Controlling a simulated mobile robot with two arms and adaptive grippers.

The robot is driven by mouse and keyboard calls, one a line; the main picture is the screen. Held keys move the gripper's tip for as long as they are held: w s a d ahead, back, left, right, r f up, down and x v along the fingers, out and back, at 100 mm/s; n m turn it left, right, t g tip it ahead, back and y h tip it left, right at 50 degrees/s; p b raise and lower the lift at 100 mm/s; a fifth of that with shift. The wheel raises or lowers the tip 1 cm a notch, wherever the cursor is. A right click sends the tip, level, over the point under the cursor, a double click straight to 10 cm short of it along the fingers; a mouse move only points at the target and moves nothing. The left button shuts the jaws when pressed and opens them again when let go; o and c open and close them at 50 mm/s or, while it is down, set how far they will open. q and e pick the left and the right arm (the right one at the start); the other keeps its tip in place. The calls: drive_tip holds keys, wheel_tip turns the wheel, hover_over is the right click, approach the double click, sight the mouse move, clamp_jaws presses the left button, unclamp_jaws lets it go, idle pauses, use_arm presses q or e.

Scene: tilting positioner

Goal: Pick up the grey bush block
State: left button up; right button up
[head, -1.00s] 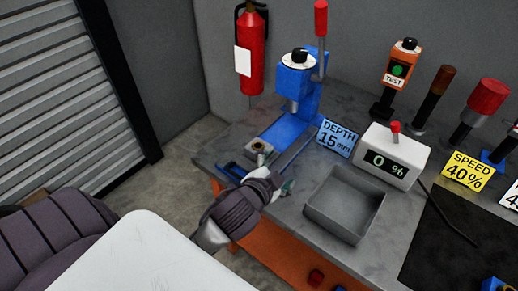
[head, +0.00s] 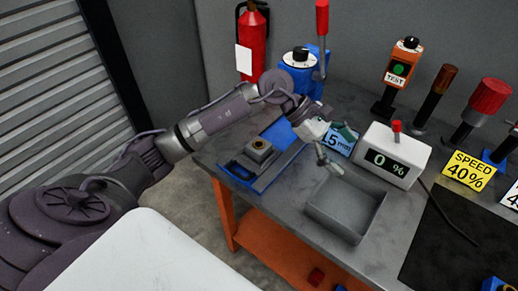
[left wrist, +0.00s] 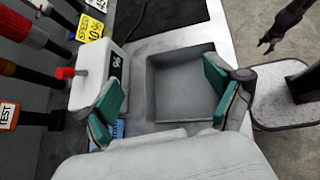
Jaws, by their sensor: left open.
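The grey bush block (head: 259,152), a squarish block with a round ring on top, sits on the blue base of the press at the left of the bench. In the head view my left gripper (head: 333,146) is to its right and apart from it, above the far end of the grey tray. Its green-padded fingers stand wide apart and empty in the left wrist view (left wrist: 162,100), with the tray beyond them. The block cannot be made out in that view. A dark claw-like end, seemingly my right gripper (left wrist: 266,46), hangs at its upper right, too small to read.
The open grey tray (head: 330,222) looks empty. Behind it stand the white 0 % box (head: 405,160) with a red lever and a blue DEPTH sign (head: 342,147), partly covered. The blue press head (head: 302,72) rises behind the block. A black mat (head: 455,245) lies right.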

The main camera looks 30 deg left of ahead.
use_arm(q)
drive_tip(key=w+a+f+m+y, duration=0.15)
drive_tip(key=a+y, duration=0.45)
drive_tip(key=a, duration=0.6)
wheel_tip(320, 180, up, 2)
drive_tip(key=g+y, duration=0.2)
drive_tip(key=y, duration=0.3)
hover_over(259, 144)
wheel_tip(259, 144, down, 8)
drive_tip(key=shift+r+p, duration=0.1)
drive_tip(key=shift+p, duration=0.8)
drive_tip(key=shift+n, duration=0.25)
wheel_tip(259, 144, down, 5)
drive_tip(key=shift+s+r+p, duration=0.1)
drive_tip(key=shift+r+p, duration=0.05)
drive_tip(key=shift+p, duration=1)
drive_tip(key=shift+f, duration=0.5)
drive_tip(key=shift+c, duration=0.2)
clamp_jaws()
drive_tip(key=shift+r, duration=0.1)
